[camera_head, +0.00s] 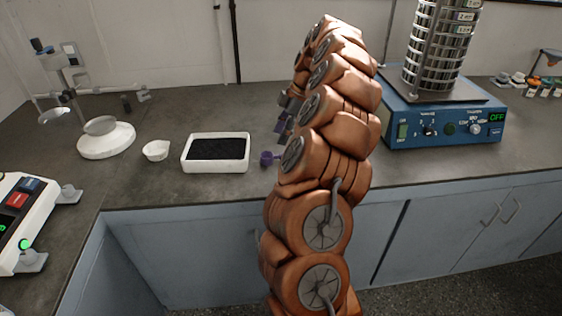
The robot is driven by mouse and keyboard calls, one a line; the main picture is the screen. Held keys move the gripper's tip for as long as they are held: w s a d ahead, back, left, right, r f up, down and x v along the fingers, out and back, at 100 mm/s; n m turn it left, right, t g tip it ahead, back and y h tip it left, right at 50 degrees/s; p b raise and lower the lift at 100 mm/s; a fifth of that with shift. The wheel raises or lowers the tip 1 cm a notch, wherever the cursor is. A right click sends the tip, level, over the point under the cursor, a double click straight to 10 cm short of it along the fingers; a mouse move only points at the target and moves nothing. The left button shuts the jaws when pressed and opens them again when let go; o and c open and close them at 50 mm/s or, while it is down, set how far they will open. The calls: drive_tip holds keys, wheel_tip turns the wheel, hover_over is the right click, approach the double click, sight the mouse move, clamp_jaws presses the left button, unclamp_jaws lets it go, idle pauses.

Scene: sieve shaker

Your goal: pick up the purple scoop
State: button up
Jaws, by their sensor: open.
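The purple scoop (267,158) lies on the dark countertop, just right of a white tray. Part of it is hidden behind my copper-coloured arm. My gripper (284,122) shows only in part at the left edge of the arm, above and just right of the scoop's visible end. The arm hides most of it, and I cannot tell from this view whether it touches the scoop. The gripper is open.
The white tray (187,158) holds dark granular material. A small white cup (156,150) and a balance (106,146) stand left of it. The blue sieve shaker (400,132) with its sieve stack (437,50) stands right of my arm. The counter's front edge is near.

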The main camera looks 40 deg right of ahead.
drive_tip(key=shift+s+d+f, duration=0.15)
drive_tip(key=shift+d+f, duration=0.2)
drive_tip(key=shift+d, duration=0.15)
drive_tip(key=shift+s+d+f, duration=0.15)
drive_tip(key=shift+d+f, duration=0.15)
drive_tip(key=shift+d, duration=0.2)
drive_tip(key=shift+f, duration=0.25)
drive_tip(key=shift+x, duration=1.05)
drive_tip(key=shift+w+f+p, duration=0.2)
drive_tip(key=shift+f+p, duration=0.05)
drive_tip(key=shift+f, duration=0.65)
drive_tip(key=shift+w+f+p, duration=0.15)
drive_tip(key=shift+f+p, duration=0.05)
drive_tip(key=shift+f, duration=0.65)
drive_tip(key=shift+w+f+p, duration=0.2)
drive_tip(key=shift+f+p, duration=0.05)
drive_tip(key=shift+f, duration=0.65)
drive_tip(key=shift+c, duration=0.4)
clamp_jaws()
